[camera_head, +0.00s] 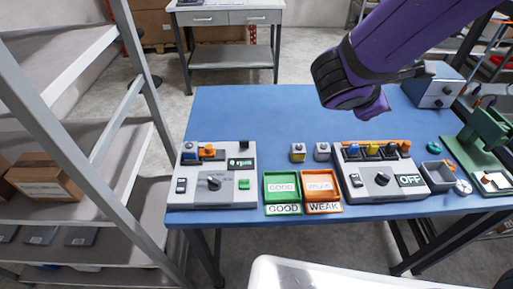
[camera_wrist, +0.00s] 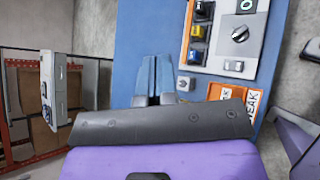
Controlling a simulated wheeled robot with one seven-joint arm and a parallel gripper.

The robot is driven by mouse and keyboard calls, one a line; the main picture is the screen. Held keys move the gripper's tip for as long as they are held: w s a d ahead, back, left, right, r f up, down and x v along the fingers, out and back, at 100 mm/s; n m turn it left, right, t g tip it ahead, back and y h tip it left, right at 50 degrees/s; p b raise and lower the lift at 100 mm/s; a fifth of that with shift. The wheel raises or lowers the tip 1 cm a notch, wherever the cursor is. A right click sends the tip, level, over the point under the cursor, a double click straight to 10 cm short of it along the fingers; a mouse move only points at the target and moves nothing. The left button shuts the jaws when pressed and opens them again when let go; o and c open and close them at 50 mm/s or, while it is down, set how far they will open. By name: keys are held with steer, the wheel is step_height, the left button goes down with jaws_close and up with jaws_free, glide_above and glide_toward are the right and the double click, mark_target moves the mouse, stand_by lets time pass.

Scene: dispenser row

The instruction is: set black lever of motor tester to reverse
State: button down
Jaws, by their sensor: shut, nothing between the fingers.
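Two grey tester boxes stand on the blue table, and no label tells me which is the motor tester. The right box (camera_head: 375,188) has an "OFF" display, a black dial (camera_head: 382,179), and blue, yellow and black parts (camera_head: 390,151) along its back. The left box (camera_head: 213,192) has a black dial, a green button and a black part (camera_head: 244,146) at its back right. The right box also shows in the wrist view (camera_wrist: 220,55). My gripper (camera_wrist: 155,75) is shut and empty, above the table beside that box. In the head view my arm hides its fingertips.
A green GOOD tray (camera_head: 283,208) and an orange WEAK tray (camera_head: 322,207) lie between the boxes. Two small blocks (camera_head: 298,152) stand behind them. A grey bin (camera_head: 437,183) and a green machine (camera_head: 488,135) are at right. The back left of the table is clear.

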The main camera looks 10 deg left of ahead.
steer(key=a+f+n+t+y, duration=0.25)
steer(key=a+f+n, duration=0.25)
steer(key=a, duration=0.3)
steer(key=n+t+y, duration=0.2)
steer(key=n+y, duration=0.6)
steer(key=n, duration=0.5)
glide_toward(243, 144)
steer(key=v, duration=0.3)
steer(key=shift+s+d+r, duration=0.15)
steer(key=shift+s+r, duration=0.1)
steer(key=shift+r, duration=0.1)
steer(key=shift+m, duration=0.3)
steer(key=x, duration=1)
